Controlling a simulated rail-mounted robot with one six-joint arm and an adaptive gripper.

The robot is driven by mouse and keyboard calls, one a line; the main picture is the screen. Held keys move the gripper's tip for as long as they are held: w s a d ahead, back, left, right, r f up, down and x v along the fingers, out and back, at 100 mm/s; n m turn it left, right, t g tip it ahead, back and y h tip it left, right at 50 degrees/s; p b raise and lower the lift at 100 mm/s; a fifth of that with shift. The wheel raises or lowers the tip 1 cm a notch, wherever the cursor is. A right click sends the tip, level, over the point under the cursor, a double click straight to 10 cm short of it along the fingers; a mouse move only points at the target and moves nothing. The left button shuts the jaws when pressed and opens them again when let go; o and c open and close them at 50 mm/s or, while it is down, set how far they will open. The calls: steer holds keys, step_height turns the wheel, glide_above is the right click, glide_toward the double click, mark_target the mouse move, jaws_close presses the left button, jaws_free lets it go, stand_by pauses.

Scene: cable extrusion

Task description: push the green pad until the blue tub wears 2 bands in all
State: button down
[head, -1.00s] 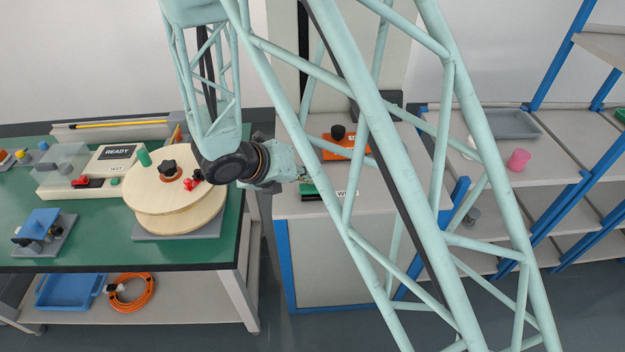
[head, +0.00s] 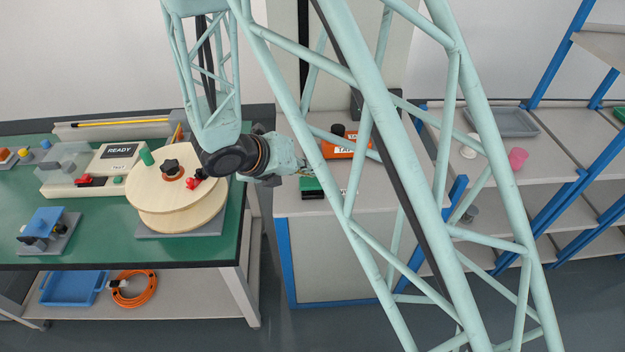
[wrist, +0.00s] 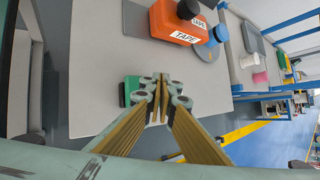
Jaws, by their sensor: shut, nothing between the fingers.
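The green pad (wrist: 130,88) shows in the wrist view just left of my fingertips, on a dark block on the pale cabinet top. In the head view, the green pad (head: 309,184) lies just below my gripper, partly hidden by my arm. My gripper (wrist: 161,84) is shut and empty, its fingers beside the pad's right edge; I cannot tell whether they touch it. A blue tub-like thing (wrist: 217,34) stands on a grey round plate beside an orange tape unit. Any bands on it are too small to make out. In the head view I cannot see it.
The orange tape unit (wrist: 179,22) with a black knob stands behind the pad. The cabinet top (wrist: 95,60) is clear left of the pad. A green workbench (head: 100,235) with a wooden reel (head: 150,190) stands at the left. Shelves (head: 540,145) stand at the right.

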mark_target(311, 180)
steer(key=shift+r, duration=0.1)
steer(key=shift+r+p, duration=2.05)
steer(key=shift+r, duration=0.35)
